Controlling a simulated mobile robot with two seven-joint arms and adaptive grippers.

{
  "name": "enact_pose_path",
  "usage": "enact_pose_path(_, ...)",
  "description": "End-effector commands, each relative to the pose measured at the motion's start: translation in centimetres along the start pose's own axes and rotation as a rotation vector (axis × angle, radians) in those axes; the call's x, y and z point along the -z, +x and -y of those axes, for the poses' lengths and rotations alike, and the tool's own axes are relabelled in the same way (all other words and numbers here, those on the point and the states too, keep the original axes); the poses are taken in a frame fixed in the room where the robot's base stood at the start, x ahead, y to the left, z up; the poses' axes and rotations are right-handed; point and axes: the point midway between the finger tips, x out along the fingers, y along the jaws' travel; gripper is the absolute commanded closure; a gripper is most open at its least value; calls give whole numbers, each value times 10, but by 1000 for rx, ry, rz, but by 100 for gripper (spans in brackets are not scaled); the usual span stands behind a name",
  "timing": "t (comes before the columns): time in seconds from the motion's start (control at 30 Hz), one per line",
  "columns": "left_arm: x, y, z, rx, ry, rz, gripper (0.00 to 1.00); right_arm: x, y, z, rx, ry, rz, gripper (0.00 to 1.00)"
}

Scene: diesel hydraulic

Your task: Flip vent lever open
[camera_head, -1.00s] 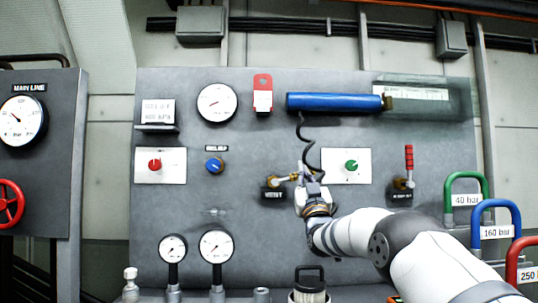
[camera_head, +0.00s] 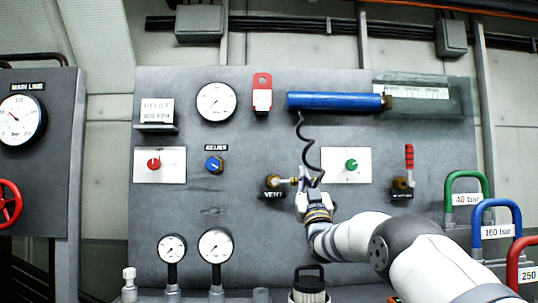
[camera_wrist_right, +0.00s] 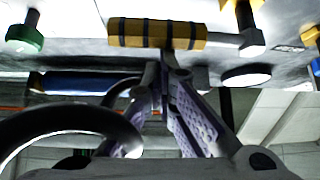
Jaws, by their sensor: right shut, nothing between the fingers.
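The vent valve (camera_head: 272,182) is a brass fitting on the grey panel above a black VENT label (camera_head: 272,195). Its lever (camera_head: 289,181) points right, roughly horizontal. In the right wrist view the lever handle (camera_wrist_right: 155,33) is yellow with black bands, on a grey rod. My right gripper (camera_head: 304,178) is at the lever's free end in the head view. In the wrist view its fingers (camera_wrist_right: 165,68) are together just below the handle, with nothing between them. I cannot tell whether they touch the handle. My left gripper is out of view.
A black coiled cord (camera_head: 308,150) hangs from the blue cylinder (camera_head: 335,102) beside my right gripper. A green knob (camera_head: 351,165) and a red-handled valve (camera_head: 408,160) are to the right. A blue knob (camera_head: 214,164) is to the left. Coloured hoops stand at the right edge.

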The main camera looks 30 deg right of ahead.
Motion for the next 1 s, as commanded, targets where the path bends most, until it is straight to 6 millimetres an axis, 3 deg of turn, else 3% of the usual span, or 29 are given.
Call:
enact_pose_path(0.17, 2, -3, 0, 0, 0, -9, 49, 6, 2, 0, 0, 1, -2, 100)
enact_pose_path(0.37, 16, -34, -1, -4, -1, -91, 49, 56, 22, -9, -6, 10, -19, 100)
enact_pose_path(0.7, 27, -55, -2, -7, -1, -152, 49, 41, -62, 0, 0, 4, -3, 100)
enact_pose_path(0.83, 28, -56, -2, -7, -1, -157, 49, 38, -78, 1, 1, 3, -2, 100)
enact_pose_path(1.0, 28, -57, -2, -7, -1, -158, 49, 36, -85, 2, 2, 2, -1, 100)
